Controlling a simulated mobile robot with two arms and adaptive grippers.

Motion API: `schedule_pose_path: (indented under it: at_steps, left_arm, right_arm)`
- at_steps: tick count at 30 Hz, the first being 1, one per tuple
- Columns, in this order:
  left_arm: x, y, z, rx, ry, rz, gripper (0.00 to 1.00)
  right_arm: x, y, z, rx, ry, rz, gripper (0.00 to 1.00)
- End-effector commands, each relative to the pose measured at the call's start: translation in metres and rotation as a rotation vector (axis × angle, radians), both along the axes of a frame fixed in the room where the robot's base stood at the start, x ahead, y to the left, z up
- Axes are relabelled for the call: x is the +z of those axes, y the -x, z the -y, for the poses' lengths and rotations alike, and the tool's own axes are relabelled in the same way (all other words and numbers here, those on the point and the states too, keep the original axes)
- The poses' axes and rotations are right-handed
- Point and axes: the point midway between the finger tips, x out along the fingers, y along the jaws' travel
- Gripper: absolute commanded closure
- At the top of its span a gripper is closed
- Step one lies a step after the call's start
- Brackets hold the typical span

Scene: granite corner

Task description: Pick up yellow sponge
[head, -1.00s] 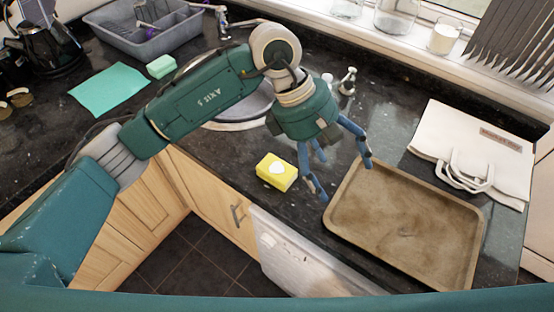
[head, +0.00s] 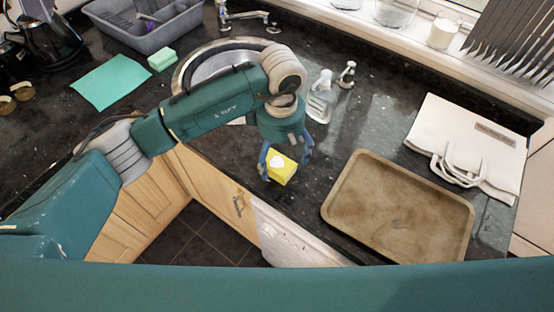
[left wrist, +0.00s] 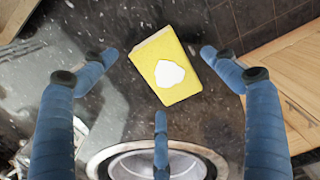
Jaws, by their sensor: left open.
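The yellow sponge (head: 284,171) with a white patch on top lies on the dark granite counter near its front edge. My left gripper (head: 286,172) is above it, pointing down, with its blue fingers spread open around it in the head view. In the left wrist view the sponge (left wrist: 168,66) lies between the open fingers (left wrist: 157,82), turned at a slant, and the fingers look apart from it. Part of the sponge is hidden by a finger in the head view. My right gripper is not in view.
A brown tray (head: 345,205) lies to the right of the sponge, with a cream bag (head: 440,130) beyond it. A clear bottle (head: 320,98) and the sink (head: 190,65) are behind. A green sponge (head: 161,59) and teal cloth (head: 108,82) lie at the left.

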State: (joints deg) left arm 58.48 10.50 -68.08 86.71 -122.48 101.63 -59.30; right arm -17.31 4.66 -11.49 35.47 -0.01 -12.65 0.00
Motion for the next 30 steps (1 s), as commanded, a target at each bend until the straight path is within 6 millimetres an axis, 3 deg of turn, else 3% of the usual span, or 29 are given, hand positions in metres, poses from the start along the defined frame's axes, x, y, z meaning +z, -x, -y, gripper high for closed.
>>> schedule_pose_path:
  at_steps: [6, 12, 18, 30]
  left_arm:
    - [-0.018, 0.000, 0.000, 0.000, 0.001, 0.000, 0.14]
    - [-0.019, -0.001, 0.000, -0.001, 0.001, 0.002, 0.14]
    - [-0.019, -0.001, 0.000, 0.000, 0.002, 0.001, 0.53]
    - [-0.017, -0.001, 0.000, 0.000, 0.001, 0.002, 0.58]
  right_arm:
    - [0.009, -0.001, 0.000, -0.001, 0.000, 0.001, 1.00]
    - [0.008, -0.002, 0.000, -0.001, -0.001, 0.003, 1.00]
    - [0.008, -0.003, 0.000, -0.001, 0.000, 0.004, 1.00]
    - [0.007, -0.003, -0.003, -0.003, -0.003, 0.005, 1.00]
